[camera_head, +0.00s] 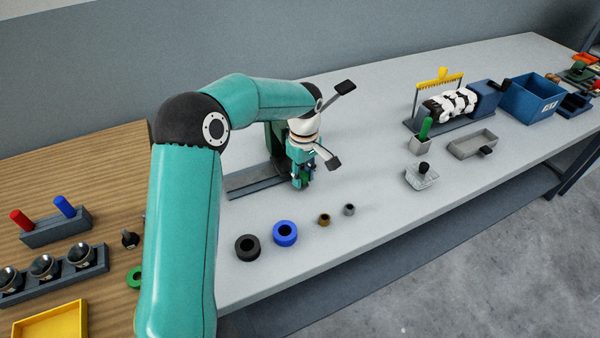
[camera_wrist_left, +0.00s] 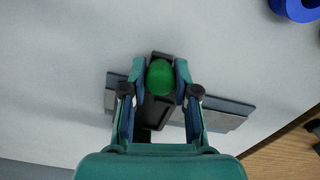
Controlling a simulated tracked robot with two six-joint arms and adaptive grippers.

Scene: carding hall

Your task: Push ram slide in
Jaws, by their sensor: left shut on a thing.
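My left gripper (camera_head: 303,181) points down over the ram slide fixture in the middle of the bench. In the left wrist view the gripper (camera_wrist_left: 160,82) has its two fingers closed on a rounded green knob (camera_wrist_left: 160,77). The knob sits above a dark part (camera_wrist_left: 154,111), and a grey base plate (camera_wrist_left: 220,120) extends to both sides below. In the head view the grey base (camera_head: 250,184) lies flat on the bench, with a dark green upright (camera_head: 273,140) behind my gripper. My wrist and fingers hide much of the fixture. My right gripper is out of view.
A black ring (camera_head: 247,248), a blue ring (camera_head: 285,233) and two small bushings lie near the bench's front edge. A carding unit (camera_head: 450,104), a blue bin (camera_head: 531,98) and a grey tray (camera_head: 472,145) stand to the right. The bench between is clear.

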